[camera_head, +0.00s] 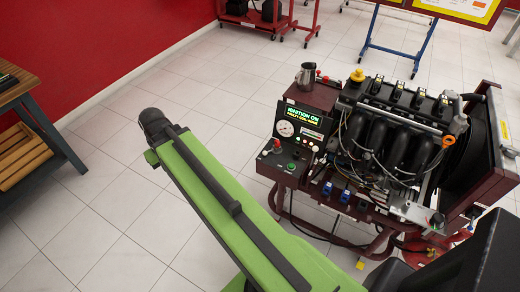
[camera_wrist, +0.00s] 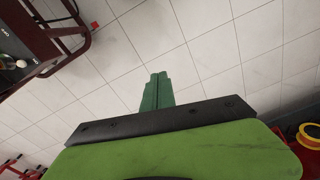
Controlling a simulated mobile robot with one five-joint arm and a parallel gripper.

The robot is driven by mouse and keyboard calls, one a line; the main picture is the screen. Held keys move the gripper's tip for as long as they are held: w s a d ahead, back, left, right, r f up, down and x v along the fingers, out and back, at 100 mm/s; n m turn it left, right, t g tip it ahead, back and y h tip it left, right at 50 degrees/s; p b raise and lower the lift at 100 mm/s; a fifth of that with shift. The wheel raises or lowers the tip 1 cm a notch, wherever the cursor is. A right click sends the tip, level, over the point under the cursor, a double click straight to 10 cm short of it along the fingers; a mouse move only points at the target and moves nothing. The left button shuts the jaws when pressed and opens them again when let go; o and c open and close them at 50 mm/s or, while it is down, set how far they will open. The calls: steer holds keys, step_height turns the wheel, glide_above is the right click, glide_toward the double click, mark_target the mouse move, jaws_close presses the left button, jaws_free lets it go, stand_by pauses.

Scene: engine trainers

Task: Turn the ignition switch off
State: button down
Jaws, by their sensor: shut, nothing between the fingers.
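The engine trainer (camera_head: 390,140) stands at the right in the head view. Its control panel (camera_head: 283,156) has a lit display (camera_head: 303,114) that reads "IGNITION ON", with smaller text below. A white round gauge (camera_head: 285,128), a red knob (camera_head: 277,144) and a green button (camera_head: 291,167) are on the panel. I cannot tell which control is the ignition switch. My gripper (camera_wrist: 157,92) is shut and empty over the tiled floor in the wrist view, touching nothing.
A metal jug (camera_head: 306,76) stands on the trainer's box. A wooden bench (camera_head: 22,125) is at the left by the red wall. Red and blue stands (camera_head: 397,45) are at the back. Open tiled floor (camera_head: 130,215) lies between bench and trainer.

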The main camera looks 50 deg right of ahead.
steer(key=w+d+f+t+b, duration=0.1)
steer(key=d+f+b, duration=0.1)
steer(key=d, duration=0.6)
steer(key=w+d+f+b, duration=0.1)
steer(key=d+f, duration=0.1)
steer(key=d, duration=0.6)
steer(key=t+b, duration=0.3)
steer(key=b, duration=0.1)
glide_above(273, 150)
steer(key=w+a, duration=0.4)
step_height(273, 150, down, 3)
steer(key=shift+f, duration=0.15)
steer(key=f+b, duration=0.9)
steer(key=b, duration=0.1)
steer(key=shift+s+f, duration=0.25)
steer(key=shift+f, duration=0.05)
steer(key=shift+s, duration=0.1)
